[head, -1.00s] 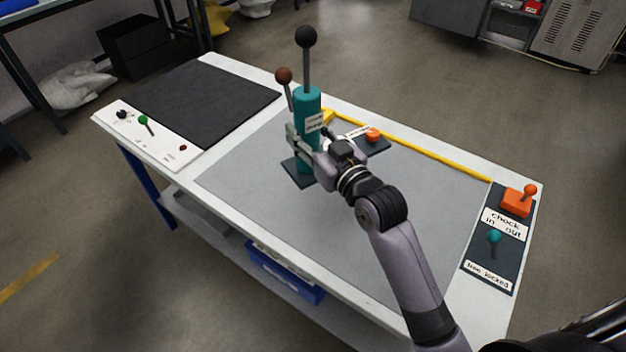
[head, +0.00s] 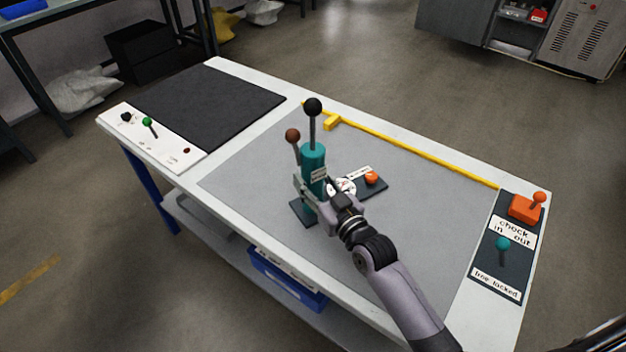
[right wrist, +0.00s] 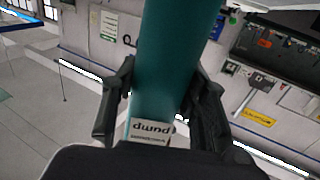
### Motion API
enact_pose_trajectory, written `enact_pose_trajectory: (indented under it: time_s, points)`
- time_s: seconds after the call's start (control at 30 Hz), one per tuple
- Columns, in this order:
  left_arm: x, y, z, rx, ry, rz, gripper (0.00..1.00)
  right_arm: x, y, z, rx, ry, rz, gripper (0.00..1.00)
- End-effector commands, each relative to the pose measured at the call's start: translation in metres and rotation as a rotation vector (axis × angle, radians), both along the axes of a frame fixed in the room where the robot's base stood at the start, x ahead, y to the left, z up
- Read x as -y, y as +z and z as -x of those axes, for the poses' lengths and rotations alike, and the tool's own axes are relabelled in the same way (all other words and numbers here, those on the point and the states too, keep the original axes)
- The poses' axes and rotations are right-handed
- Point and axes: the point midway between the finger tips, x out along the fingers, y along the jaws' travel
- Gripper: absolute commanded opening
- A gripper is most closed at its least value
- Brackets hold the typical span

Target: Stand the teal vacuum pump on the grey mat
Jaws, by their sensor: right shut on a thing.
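The teal vacuum pump (head: 313,160) stands upright over the light grey mat (head: 260,185), left of its middle. It has a dark square base plate (head: 303,212), a black knob (head: 313,106) on a rod on top and a brown knob (head: 292,135) on a side lever. I cannot tell whether the base touches the mat. My right gripper (head: 311,193) is shut around the pump's body. The right wrist view shows the teal body (right wrist: 175,60) between both fingers, above a label reading "pump". My left gripper is out of view.
A dark plate with an orange knob (head: 371,178) and a round dial lies just right of the pump. A black mat (head: 210,105) and a white switch panel (head: 150,140) are at left. A yellow rail (head: 410,148) runs along the back. A lever panel (head: 505,250) is at right.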

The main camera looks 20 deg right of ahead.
Motion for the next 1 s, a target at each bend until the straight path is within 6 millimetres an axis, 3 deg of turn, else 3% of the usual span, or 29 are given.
enact_pose_trajectory:
  time_s: [0.17,0.2,0.4,0.5,0.8,1.0]
  points:
    - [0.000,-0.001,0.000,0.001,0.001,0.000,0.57,0.000,0.000,0.000,0.005,0.000,0.000,0.00]
    - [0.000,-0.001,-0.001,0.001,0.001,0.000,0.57,0.000,-0.001,0.000,0.001,0.000,0.000,0.42]
    - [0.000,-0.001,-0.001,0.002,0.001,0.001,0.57,0.000,-0.001,0.000,0.000,0.000,0.000,0.56]
    - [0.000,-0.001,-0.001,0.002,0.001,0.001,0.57,0.000,-0.001,0.000,0.000,0.000,0.000,0.61]
    - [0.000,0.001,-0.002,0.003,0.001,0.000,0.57,0.000,0.002,0.000,0.001,0.000,0.000,0.61]
    - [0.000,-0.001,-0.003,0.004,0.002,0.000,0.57,0.006,-0.001,0.025,-0.002,0.001,0.001,0.61]
